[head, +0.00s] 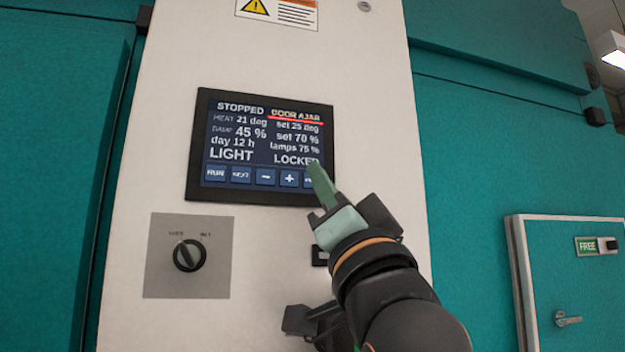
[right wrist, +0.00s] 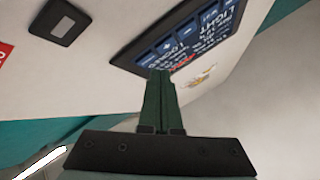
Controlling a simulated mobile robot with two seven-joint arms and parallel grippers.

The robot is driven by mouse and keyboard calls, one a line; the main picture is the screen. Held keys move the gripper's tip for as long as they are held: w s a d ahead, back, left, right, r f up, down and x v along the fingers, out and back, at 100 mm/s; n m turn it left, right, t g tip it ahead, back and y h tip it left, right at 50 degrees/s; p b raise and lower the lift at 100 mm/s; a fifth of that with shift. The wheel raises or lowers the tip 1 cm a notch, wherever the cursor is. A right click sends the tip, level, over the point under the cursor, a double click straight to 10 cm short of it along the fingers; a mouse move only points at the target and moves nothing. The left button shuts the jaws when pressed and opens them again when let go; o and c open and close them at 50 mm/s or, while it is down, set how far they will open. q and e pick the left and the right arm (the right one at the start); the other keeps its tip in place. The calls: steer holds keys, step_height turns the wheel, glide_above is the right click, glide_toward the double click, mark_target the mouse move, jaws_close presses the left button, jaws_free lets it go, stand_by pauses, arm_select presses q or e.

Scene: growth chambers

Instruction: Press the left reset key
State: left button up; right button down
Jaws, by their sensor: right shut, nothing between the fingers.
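A dark touch screen (head: 262,188) is mounted on the white panel; it also shows, turned round, in the right wrist view (right wrist: 185,40). It reads STOPPED, DOOR AJAR underlined in red, LIGHT and LOCKED. Its bottom row has blue keys: RUN (head: 215,174), NEXT (head: 240,175), minus (head: 265,177) and plus (head: 289,179). A further key at the right is mostly hidden by my gripper. I cannot make out any key labelled reset. My right gripper (head: 316,170) is shut and empty, its green fingertips at the screen's lower right corner; contact is unclear. It shows in the right wrist view (right wrist: 160,75).
A grey plate with a black rotary knob (head: 189,255) sits below the screen. A small black-framed part (right wrist: 60,21) is partly hidden behind my arm in the head view. A warning label (head: 278,10) is above. A teal door (head: 565,290) marked FREE stands right.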

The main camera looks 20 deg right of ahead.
stand_by(0.8)
steer(key=shift+w, duration=0.45)
steer(key=shift+w, duration=0.3)
stand_by(0.4)
steer(key=shift+s, duration=0.15)
stand_by(0.3)
steer(key=shift+s, duration=0.6)
steer(key=shift+s, duration=0.1)
steer(key=s, duration=0.4)
steer(key=shift+s+d+b, duration=0.1)
steer(key=shift+s+b, duration=0.3)
stand_by(0.4)
